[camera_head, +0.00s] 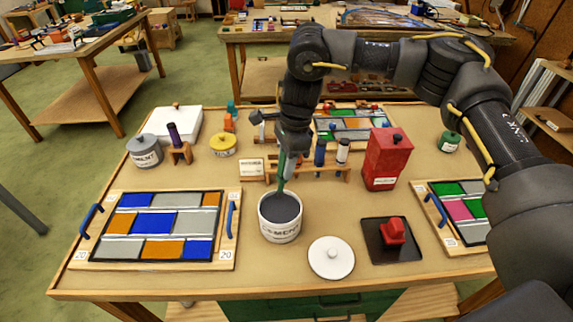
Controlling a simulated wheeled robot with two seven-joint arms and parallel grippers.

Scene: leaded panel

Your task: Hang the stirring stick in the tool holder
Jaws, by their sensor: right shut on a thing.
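My right gripper (290,152) is shut on the green stirring stick (281,182) and points down over the cement pot. The stick hangs down to the pot's far rim; its lower end seems to be in or just above the dark grey cement, and I cannot tell which. The open white cement pot (281,230) stands near the table's front middle. The wooden tool holder (310,174) stands just behind and right of the pot, with dark-handled and white tools (342,150) upright in it. The gripper partly hides its left part. My left gripper is out of view.
The white lid (331,258) lies right of the pot, beside a black tray (378,243) with a red block (393,230). A red can (387,160) stands right of the holder. Leaded panels (163,222) lie left and right. A grey cement tin (145,151) stands back left.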

